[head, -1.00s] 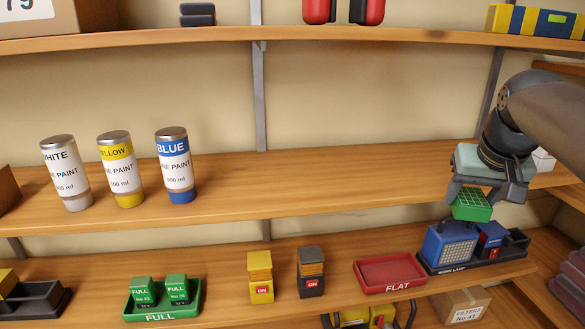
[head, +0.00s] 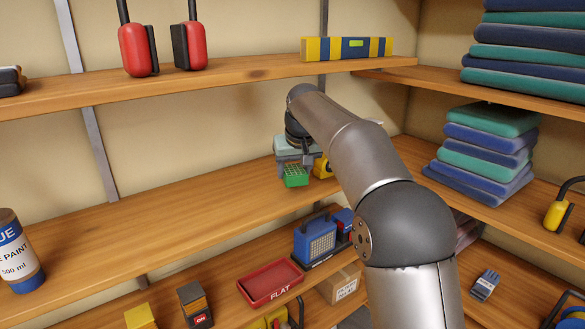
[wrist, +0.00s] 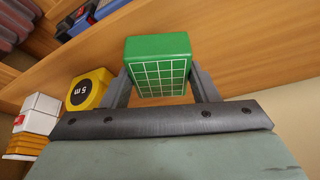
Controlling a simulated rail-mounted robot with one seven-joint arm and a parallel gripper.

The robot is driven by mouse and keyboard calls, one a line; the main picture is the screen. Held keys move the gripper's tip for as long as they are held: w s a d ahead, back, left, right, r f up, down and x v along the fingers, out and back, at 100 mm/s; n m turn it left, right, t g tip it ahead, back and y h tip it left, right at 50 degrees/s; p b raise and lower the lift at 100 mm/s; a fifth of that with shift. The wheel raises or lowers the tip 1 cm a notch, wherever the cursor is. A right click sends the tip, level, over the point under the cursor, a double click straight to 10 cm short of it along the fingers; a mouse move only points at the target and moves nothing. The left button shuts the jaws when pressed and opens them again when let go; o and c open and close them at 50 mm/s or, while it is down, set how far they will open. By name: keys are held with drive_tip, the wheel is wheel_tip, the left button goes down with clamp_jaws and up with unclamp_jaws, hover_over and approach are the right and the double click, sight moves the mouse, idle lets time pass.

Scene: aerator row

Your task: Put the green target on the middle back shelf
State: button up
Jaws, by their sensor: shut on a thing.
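My gripper (head: 297,168) is shut on the green target (head: 296,176), a green block with a white grid on one face. In the wrist view the target (wrist: 158,68) sits between the two fingers. In the head view it is at the middle back shelf (head: 190,225), near the shelf's right end. Whether it touches the shelf board or hangs just above it, I cannot tell. A yellow tape measure (wrist: 90,90) is beside the gripper; it also shows just right of the target in the head view (head: 321,167).
White and orange boxes (wrist: 32,120) lie near the tape measure. Blue paint (head: 18,252) stands far left, with bare shelf between. Below are the red FLAT tray (head: 270,284) and a blue work lamp (head: 315,238). Folded cloths (head: 485,155) fill the right shelf.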

sight(294, 170)
drive_tip(key=shift+w+a+r, duration=0.1)
drive_tip(key=shift+w+a, duration=0.1)
drive_tip(key=shift+w, duration=0.4)
drive_tip(key=shift+w+f+p, duration=0.2)
drive_tip(key=shift+f+p, duration=0.4)
drive_tip(key=shift+f, duration=1.25)
drive_tip(key=shift+f, duration=0.1)
drive_tip(key=o, duration=1)
drive_tip(key=shift+o, duration=0.2)
drive_tip(key=shift+r, duration=0.25)
drive_tip(key=b+v, duration=0.1)
drive_tip(key=v, duration=1)
drive_tip(key=shift+s+r, duration=0.25)
drive_tip(key=shift+r, duration=0.1)
